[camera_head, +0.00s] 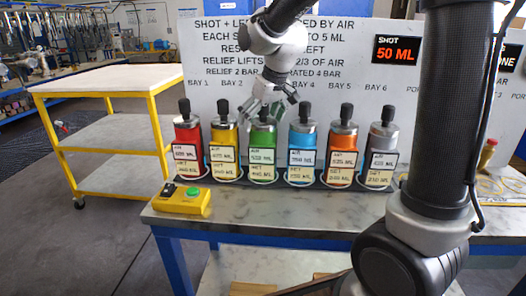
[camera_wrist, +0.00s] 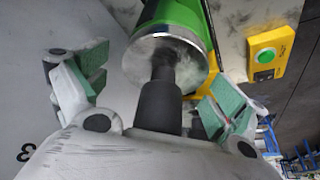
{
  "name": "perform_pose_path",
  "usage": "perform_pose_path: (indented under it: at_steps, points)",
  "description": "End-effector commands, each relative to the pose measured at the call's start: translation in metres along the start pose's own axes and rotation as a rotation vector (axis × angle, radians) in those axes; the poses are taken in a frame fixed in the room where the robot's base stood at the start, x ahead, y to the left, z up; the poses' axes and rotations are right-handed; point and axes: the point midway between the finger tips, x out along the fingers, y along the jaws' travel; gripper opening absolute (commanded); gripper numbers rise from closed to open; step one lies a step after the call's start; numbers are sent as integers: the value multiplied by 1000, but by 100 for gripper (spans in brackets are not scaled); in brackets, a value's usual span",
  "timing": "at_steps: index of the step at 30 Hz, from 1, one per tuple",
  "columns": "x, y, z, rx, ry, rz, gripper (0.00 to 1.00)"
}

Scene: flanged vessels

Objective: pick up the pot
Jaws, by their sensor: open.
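Several pots with metal tops and black knobs stand in a row on the bench: red (camera_head: 187,136), yellow (camera_head: 223,139), green (camera_head: 262,138), blue (camera_head: 302,141), orange (camera_head: 342,143) and grey (camera_head: 381,143). Each carries white and yellow labels. My gripper (camera_head: 268,106) is open at the top of the green pot and hides part of its lid and knob. In the wrist view, the green pot (camera_wrist: 182,14) has its black knob between the spread, green-padded fingers of my gripper (camera_wrist: 158,88). The fingers look apart from the pot on the left; contact on the right is unclear.
A yellow box (camera_head: 181,199) with a green button sits at the bench's front left. A white sign board (camera_head: 210,60) stands behind the pots. The neighbouring yellow and blue pots are close. A yellow-framed cart (camera_head: 100,82) stands left; bare bench (camera_head: 270,210) lies in front.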

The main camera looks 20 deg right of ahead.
Motion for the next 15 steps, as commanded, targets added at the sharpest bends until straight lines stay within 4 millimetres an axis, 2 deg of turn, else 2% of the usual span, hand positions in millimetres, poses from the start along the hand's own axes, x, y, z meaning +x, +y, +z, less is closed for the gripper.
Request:
perform_pose_path:
  at_steps: [4, 5, 15]
  points:
    - [0, 0, 0, 0, 0, 0, 96]
    - [0, 0, 0, 0, 0, 0, 92]
    - [0, 0, 0, 0, 0, 0, 31]
